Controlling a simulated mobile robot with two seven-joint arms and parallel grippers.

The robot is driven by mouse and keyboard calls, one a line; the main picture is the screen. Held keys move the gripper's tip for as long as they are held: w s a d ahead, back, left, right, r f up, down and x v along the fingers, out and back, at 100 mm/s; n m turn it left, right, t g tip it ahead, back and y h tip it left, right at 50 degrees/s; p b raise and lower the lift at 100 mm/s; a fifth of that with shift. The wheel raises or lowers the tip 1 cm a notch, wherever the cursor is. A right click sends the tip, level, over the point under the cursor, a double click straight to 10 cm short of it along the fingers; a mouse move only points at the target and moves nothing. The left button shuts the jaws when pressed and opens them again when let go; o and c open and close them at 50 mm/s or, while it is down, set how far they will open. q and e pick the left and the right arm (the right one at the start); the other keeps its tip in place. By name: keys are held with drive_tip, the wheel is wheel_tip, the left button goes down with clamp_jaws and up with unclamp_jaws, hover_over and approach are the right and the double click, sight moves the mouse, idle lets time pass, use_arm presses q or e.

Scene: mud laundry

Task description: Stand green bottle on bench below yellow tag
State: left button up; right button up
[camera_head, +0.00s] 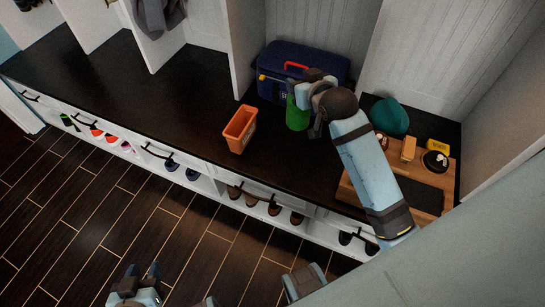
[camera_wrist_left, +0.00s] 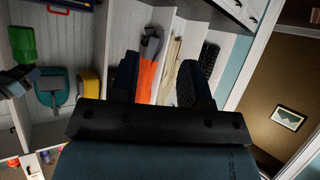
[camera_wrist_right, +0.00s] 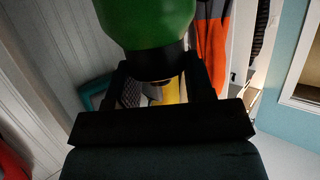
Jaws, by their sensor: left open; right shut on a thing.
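The green bottle (camera_head: 297,114) is in my right gripper (camera_head: 316,108), in front of the blue toolbox over the dark bench (camera_head: 190,95). It looks roughly upright; I cannot tell whether its base touches the bench. In the right wrist view the green bottle (camera_wrist_right: 148,22) fills the top, with the fingers shut at its dark band. It also shows in the left wrist view (camera_wrist_left: 22,45). My left gripper (camera_head: 138,284) is open and empty, low at the front, away from the bench. I cannot make out a yellow tag for certain.
A blue toolbox (camera_head: 310,62) stands behind the bottle. An orange bin (camera_head: 240,129) stands left of it. The bench's left stretch is clear. Shoes sit in cubbies below.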

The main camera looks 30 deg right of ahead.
use_arm(q)
wheel_tip(320, 180, down, 7)
drive_tip(key=d+b, duration=0.2)
drive_tip(key=b, duration=0.9)
drive_tip(key=w+d+r+t+h+b, duration=0.3)
drive_tip(key=r+t, duration=0.1)
drive_tip(key=r, duration=0.3)
drive_tip(key=shift+r+b, duration=0.15)
drive_tip(key=shift+b, duration=0.2)
use_arm(e)
drive_tip(key=w+d+f, duration=0.1)
drive_tip(key=d+f, duration=0.1)
drive_tip(key=f, duration=1.2)
drive_tip(key=w+d+f, duration=0.2)
drive_tip(key=f, duration=1.2)
drive_tip(key=shift+w+d+f, duration=0.2)
drive_tip(key=shift+d+f, duration=0.05)
drive_tip(key=shift+f, duration=0.15)
drive_tip(key=shift+f, duration=0.1)
drive_tip(key=o, duration=1.2)
use_arm(q)
drive_tip(key=shift+a, duration=0.1)
use_arm(e)
drive_tip(key=shift+o, duration=0.2)
